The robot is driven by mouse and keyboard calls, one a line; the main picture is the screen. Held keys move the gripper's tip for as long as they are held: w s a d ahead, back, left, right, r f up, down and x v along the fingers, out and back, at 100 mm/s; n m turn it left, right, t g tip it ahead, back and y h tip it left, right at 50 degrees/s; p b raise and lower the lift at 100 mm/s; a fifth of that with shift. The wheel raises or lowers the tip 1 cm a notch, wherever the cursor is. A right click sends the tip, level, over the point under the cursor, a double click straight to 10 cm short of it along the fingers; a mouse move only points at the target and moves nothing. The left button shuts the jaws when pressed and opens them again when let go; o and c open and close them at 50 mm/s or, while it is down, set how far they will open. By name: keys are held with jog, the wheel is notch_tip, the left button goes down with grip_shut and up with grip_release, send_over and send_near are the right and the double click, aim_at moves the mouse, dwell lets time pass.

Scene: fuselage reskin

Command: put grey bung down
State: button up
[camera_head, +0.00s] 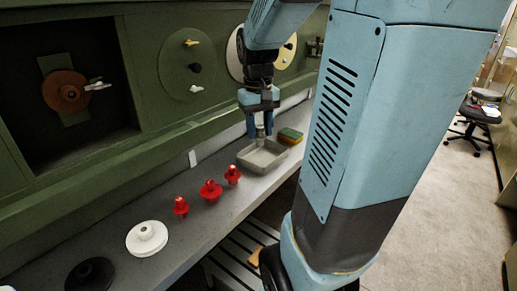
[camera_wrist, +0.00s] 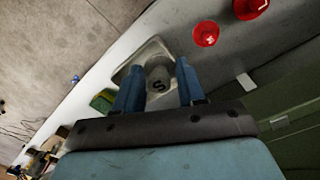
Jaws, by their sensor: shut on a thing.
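The grey bung (camera_head: 260,133) is between the blue fingers of my gripper (camera_head: 260,128), over the grey tray (camera_head: 245,160) on the bench. In the wrist view the bung (camera_wrist: 158,82) shows a dark letter S and sits between my two fingertips (camera_wrist: 160,85), with the tray (camera_wrist: 128,70) behind it. My gripper is shut on the bung. I cannot tell whether the bung's lower end touches the tray floor.
Red bungs (camera_head: 210,190) stand left of the tray, then a white flanged disc (camera_head: 147,238) and a black one (camera_head: 90,274). A green and yellow sponge (camera_head: 290,136) lies right of the tray. The green fuselage wall (camera_head: 90,150) rises behind the bench.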

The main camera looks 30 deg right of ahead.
aim_at(262, 126)
jog(key=w+d+f, duration=0.2)
jog(key=w+d, duration=0.1)
jog(key=shift+w, duration=0.25)
jog(key=shift+w+d+f, duration=0.5)
jog(key=shift+w+f, duration=0.1)
jog(key=shift+f, duration=0.4)
jog(key=shift+w+d+f, duration=0.5)
jog(key=shift+w+f, duration=0.1)
jog(key=shift+f, duration=0.4)
jog(key=shift+w+d+f, duration=0.5)
jog(key=shift+w+f, duration=0.1)
jog(key=shift+f, duration=0.4)
jog(key=shift+w+f, duration=0.1)
jog(key=shift+f, duration=1.4)
jog(key=o, duration=1.1)
jog(key=shift+c, duration=0.2)
